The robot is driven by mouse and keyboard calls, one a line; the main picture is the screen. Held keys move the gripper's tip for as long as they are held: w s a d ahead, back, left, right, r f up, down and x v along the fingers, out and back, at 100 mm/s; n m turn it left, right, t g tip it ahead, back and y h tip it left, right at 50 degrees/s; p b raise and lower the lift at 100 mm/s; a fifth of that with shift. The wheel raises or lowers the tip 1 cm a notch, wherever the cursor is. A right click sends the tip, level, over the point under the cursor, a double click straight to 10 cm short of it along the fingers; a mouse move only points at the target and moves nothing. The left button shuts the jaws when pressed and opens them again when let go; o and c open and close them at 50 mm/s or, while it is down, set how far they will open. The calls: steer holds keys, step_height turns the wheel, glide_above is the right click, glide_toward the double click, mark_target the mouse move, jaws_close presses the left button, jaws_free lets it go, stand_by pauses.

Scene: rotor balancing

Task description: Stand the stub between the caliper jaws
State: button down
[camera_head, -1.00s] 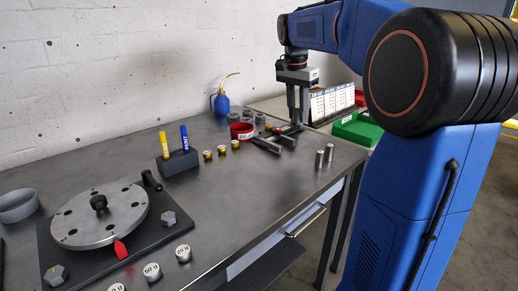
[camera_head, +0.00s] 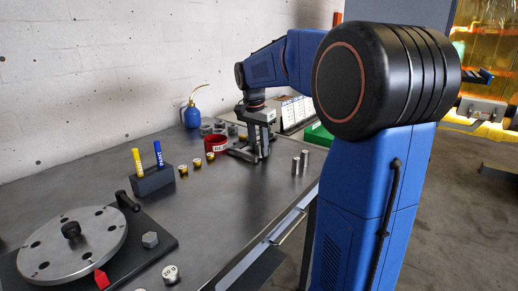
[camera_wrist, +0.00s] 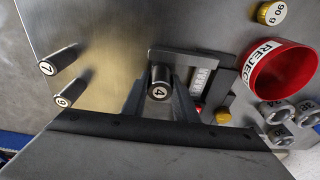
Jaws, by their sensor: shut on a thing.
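My gripper (camera_head: 260,152) is low over the caliper (camera_head: 240,153) near the far end of the bench. The stub is upright in this view, at the left end of the caliper (camera_wrist: 190,55). I cannot tell whether its foot touches the caliper or sits fully between the jaws. The fingers hide most of the stub in the head view.
A red REJECT bin (camera_wrist: 285,68) and grey rings (camera_wrist: 278,112) are close to the caliper. Brass weights (camera_head: 197,163), a marker block (camera_head: 152,180), a blue bottle (camera_head: 192,116) and the rotor disc (camera_head: 72,243) share the bench. The middle front of the bench is clear.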

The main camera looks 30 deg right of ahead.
steer(key=shift+f, duration=0.2)
steer(key=shift+f, duration=0.15)
steer(key=c, duration=1.4)
jaws_free()
step_height(320, 180, up, 12)
steer(key=a, duration=0.1)
steer(key=shift+s+a, duration=0.35)
